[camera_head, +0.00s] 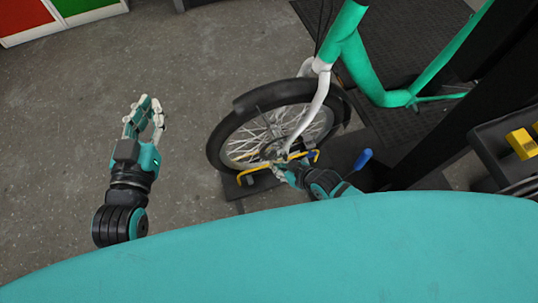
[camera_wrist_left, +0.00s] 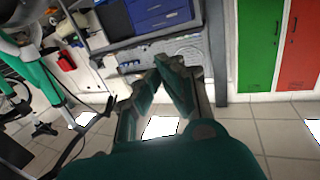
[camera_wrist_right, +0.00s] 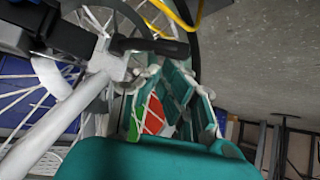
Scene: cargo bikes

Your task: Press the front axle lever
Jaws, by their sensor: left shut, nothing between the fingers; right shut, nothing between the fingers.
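The green bike's front wheel (camera_head: 240,143) stands upright in the head view, with the white fork (camera_head: 312,103) running down to its hub. In the right wrist view, a black front axle lever (camera_wrist_right: 150,46) sticks out to the right from the pale fork end (camera_wrist_right: 108,62). My right gripper (camera_head: 277,166) is shut and empty beside the hub. In the right wrist view its fingers (camera_wrist_right: 172,78) are just below the lever; I cannot tell whether they touch it. My left gripper (camera_head: 148,102) is shut and empty, left of the wheel.
A yellow bar (camera_head: 249,171) crosses low by the wheel, over a dark base plate (camera_head: 232,188). A blue handle (camera_head: 362,158) stands right of my right gripper. A dark rack with yellow parts (camera_head: 522,143) is at the right.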

